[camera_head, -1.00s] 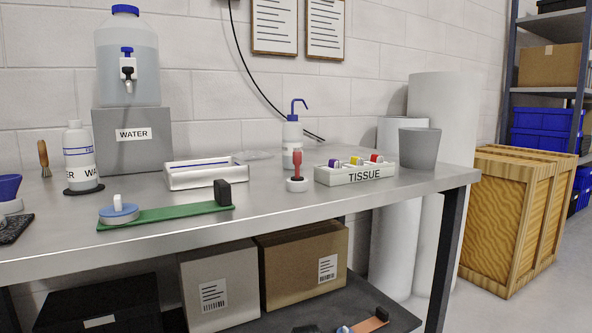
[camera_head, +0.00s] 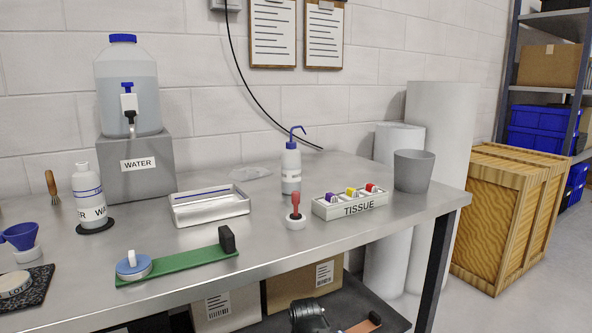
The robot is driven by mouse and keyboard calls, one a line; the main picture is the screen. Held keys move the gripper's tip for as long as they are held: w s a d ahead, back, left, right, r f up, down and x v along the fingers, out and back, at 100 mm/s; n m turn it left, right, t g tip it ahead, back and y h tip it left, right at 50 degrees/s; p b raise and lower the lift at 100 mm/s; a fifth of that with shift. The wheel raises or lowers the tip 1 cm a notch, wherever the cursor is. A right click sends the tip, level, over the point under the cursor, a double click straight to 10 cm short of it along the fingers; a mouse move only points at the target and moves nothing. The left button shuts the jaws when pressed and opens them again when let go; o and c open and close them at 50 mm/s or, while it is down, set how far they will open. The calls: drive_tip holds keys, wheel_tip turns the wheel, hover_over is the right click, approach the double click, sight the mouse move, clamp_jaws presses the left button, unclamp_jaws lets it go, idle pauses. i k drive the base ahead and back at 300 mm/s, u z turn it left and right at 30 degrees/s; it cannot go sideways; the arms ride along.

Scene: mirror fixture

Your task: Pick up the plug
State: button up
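No item is clearly marked as the plug, and I cannot tell which it is. A blue-grey disc with an upright white knob (camera_head: 132,266) sits at the left end of a green strip (camera_head: 185,262) on the table. A black block (camera_head: 227,240) stands at the strip's right end. A red-handled piece (camera_head: 295,208) stands upright in a small white round base (camera_head: 296,222). A dark rounded shape at the bottom edge (camera_head: 309,314) may be part of my arm or gripper. No fingers can be made out, and nothing is seen held.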

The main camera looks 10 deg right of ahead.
sight(295, 194)
drive_tip(key=u, duration=2.05)
drive_tip(key=k, duration=1.3)
drive_tip(key=z, duration=0.35)
drive_tip(key=i, duration=1)
drive_tip(key=u, duration=0.05)
